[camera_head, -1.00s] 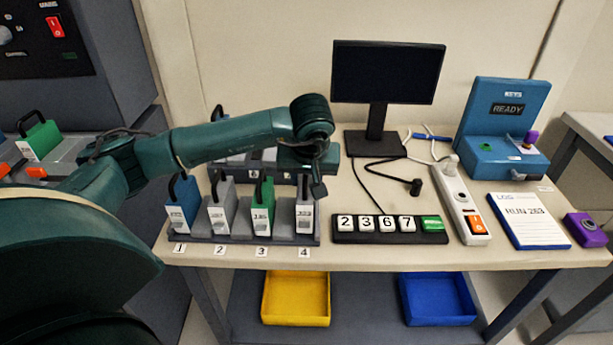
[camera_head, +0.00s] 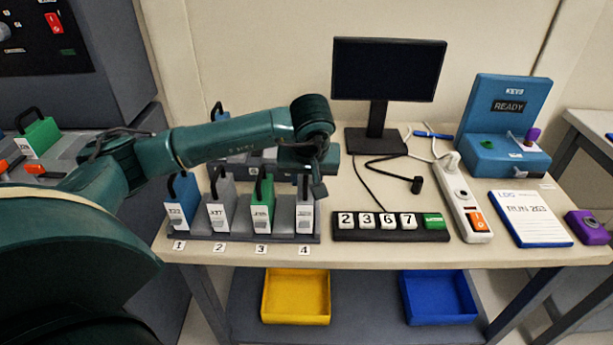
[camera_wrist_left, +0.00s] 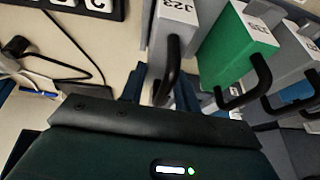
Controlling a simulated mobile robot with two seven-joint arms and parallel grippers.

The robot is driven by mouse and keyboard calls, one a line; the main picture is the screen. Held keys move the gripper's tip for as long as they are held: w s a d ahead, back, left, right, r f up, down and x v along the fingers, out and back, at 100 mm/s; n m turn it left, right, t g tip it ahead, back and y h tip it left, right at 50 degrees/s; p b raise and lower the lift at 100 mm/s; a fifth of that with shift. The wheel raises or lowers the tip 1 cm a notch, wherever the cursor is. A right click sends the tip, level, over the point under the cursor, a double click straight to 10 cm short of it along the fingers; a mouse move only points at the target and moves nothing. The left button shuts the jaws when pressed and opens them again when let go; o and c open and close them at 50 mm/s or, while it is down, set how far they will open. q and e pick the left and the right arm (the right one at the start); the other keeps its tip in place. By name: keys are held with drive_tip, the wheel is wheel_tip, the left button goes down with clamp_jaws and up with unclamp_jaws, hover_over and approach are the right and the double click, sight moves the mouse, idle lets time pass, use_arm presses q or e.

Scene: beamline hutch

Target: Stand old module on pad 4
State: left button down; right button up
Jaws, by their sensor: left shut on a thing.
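The old module (camera_head: 304,214), a grey block with a white label and black handle, stands upright at pad 4, by the number tag 4 (camera_head: 304,250). It is the rightmost in the dark rack (camera_head: 275,238). My left gripper (camera_head: 316,183) is above it, shut on its handle. In the left wrist view, my left gripper's fingers (camera_wrist_left: 160,92) are around the black handle, and the module's grey body (camera_wrist_left: 182,22) shows beyond them. The arm hides part of its top in the head view. Whether its base is fully seated cannot be told. My right gripper is not in view.
Blue (camera_head: 180,208), grey (camera_head: 219,213) and green (camera_head: 262,213) modules stand at pads 1, 2 and 3. A second rack behind is partly hidden by my arm. A number block (camera_head: 390,236) lies close to the right. Yellow (camera_head: 296,297) and blue (camera_head: 438,298) bins sit below.

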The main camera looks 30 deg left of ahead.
use_arm(q)
drive_tip(key=c, duration=0.9)
unclamp_jaws()
drive_tip(key=shift+c, duration=0.2)
drive_tip(key=v, duration=1.3)
